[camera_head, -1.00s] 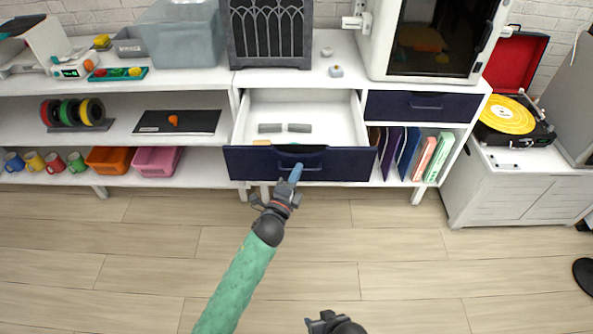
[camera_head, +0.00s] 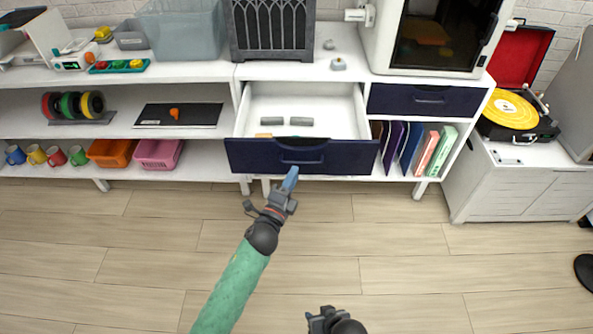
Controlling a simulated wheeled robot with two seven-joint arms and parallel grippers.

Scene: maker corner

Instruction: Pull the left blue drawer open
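The left blue drawer (camera_head: 345,158) is pulled out of the white cabinet, and its white inside shows from above. Its handle (camera_head: 302,160) is on the dark blue front. My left gripper (camera_head: 289,180) is just below the drawer front in the picture, its blue tip pointing up toward the handle. A small gap seems to separate the tip from the handle. Its fingers overlap from this angle, so I cannot tell their opening. My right gripper (camera_head: 326,314) is low at the bottom edge, far from the drawer, and mostly cut off.
Grey blocks (camera_head: 301,121) and a small orange thing (camera_head: 264,135) lie in the drawer. The right blue drawer (camera_head: 396,98) is shut. Upright folders (camera_head: 437,152) stand below it. A record player (camera_head: 513,113) sits at the right. The wooden floor (camera_head: 400,260) in front is clear.

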